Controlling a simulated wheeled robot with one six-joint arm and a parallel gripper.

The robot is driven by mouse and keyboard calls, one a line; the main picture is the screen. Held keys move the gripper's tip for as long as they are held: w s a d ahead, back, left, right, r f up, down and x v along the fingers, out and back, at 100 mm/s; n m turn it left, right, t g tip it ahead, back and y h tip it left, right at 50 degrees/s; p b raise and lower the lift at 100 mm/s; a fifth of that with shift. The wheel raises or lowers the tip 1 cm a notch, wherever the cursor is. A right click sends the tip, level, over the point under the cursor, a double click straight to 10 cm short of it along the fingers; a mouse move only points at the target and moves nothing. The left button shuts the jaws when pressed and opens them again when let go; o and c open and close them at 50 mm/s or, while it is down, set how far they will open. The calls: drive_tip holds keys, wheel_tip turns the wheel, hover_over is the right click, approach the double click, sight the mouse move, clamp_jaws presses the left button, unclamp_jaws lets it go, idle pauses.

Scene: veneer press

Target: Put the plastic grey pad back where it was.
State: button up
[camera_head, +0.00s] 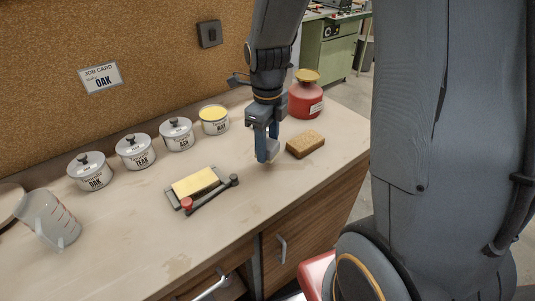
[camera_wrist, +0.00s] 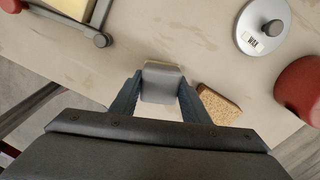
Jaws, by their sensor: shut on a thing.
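In the wrist view the grey pad (camera_wrist: 160,84) is held between the two fingers of my gripper (camera_wrist: 160,98). It looks like a small grey block with a thin yellowish edge at its far side. In the head view my gripper (camera_head: 267,155) is shut on the pad, low over the worktop between the press and the brown sponge block. The pad is mostly hidden by the fingers there. I cannot tell whether it touches the worktop.
The press (camera_head: 200,187) with a yellow slab lies left of my gripper. The sponge block (camera_head: 305,144) lies close on the right. Labelled pots, including the oak pot (camera_head: 91,171), line the back. A red container (camera_head: 306,98) stands back right. A measuring jug (camera_head: 52,220) is far left. Front worktop is clear.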

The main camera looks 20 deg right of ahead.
sight(268, 156)
drive_tip(key=shift+f, duration=1.75)
drive_tip(key=shift+f, duration=0.15)
drive_tip(key=o, duration=1)
